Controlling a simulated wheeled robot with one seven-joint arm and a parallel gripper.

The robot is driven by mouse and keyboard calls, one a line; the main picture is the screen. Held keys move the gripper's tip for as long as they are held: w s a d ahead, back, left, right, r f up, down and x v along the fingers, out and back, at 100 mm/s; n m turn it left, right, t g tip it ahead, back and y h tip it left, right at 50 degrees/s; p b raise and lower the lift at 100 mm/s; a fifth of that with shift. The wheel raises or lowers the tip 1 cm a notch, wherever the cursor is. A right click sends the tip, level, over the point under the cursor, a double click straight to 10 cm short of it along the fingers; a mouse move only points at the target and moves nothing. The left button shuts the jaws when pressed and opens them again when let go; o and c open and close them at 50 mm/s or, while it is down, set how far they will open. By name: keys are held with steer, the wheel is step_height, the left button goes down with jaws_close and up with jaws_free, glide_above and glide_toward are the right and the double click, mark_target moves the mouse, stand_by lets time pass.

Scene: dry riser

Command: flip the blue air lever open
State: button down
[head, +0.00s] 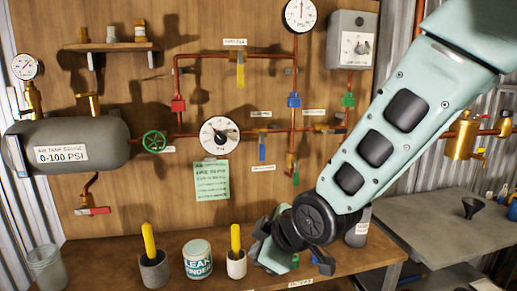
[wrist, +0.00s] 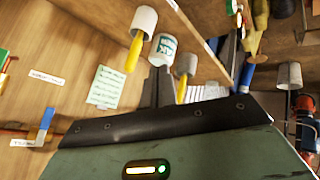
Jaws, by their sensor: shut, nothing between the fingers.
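The blue air lever (head: 262,148) hangs down from a brass valve on a copper pipe on the wooden panel, right of the white dial gauge. In the wrist view the blue lever (wrist: 47,118) shows at the left edge, beside a small label. My gripper (head: 262,245) is low in front of the panel, below the lever and apart from it, over the front shelf. In the wrist view its fingers (wrist: 158,86) are together and empty, pointing toward the cups and the leak finder can. The fingertips are hard to make out in the head view.
The leak finder can (head: 198,260) and cups with yellow-handled tools (head: 236,262) stand on the wooden shelf left of my gripper. A green note (head: 211,180) hangs on the panel. A yellow lever (head: 240,72) and a green handwheel (head: 154,141) are on nearby pipes.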

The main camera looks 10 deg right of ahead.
mark_target(261, 146)
steer(key=w+d+r+n+t+y+p, duration=0.1)
steer(key=w+r+n+t, duration=0.3)
steer(key=w, duration=0.4)
steer(key=w+d+r+n+t+y+p, duration=0.1)
steer(key=w+d+r+n+t+p, duration=0.2)
steer(key=w+r+n+t, duration=0.2)
steer(key=shift+w+d+r+t, duration=0.2)
steer(key=shift+w+r+t, duration=0.2)
steer(key=shift+w+r, duration=0.8)
steer(key=shift+w+f, duration=0.15)
steer(key=shift+w, duration=0.05)
steer(key=p+x, duration=0.5)
steer(key=x, duration=0.5)
steer(key=shift+d+f+p, duration=0.1)
steer(key=shift+d+p, duration=0.55)
steer(key=shift+d, duration=1.4)
